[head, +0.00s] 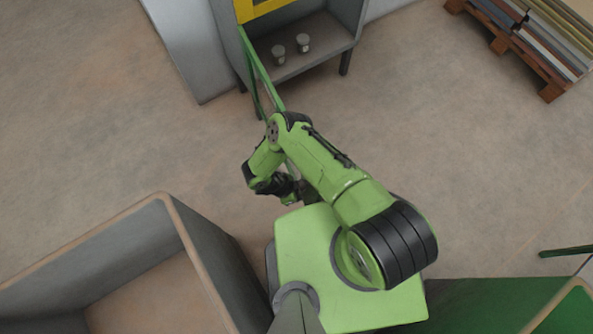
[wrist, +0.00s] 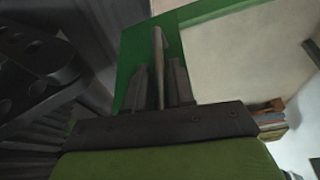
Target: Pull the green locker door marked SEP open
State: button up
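The green locker door (head: 262,72) stands swung out from the grey locker (head: 345,35), seen nearly edge-on in the head view. Its far end passes behind my arm. No SEP marking is readable. In the wrist view the green door face (wrist: 130,62) lies beyond my gripper (wrist: 164,82). A slim upright handle bar (wrist: 158,48) runs between the two dark fingers, which look closed around it. In the head view my arm hides the fingertips and the handle.
Two small grey containers (head: 278,53) (head: 303,42) stand inside the open locker, below a yellow panel (head: 262,8). A large grey bin (head: 180,215) is at lower left. A loaded pallet (head: 525,42) is at upper right.

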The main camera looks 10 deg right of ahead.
jog(key=p+v, duration=0.5)
jog(key=v, duration=1)
jog(key=shift+r, duration=0.4)
jog(key=shift+s+f, duration=0.1)
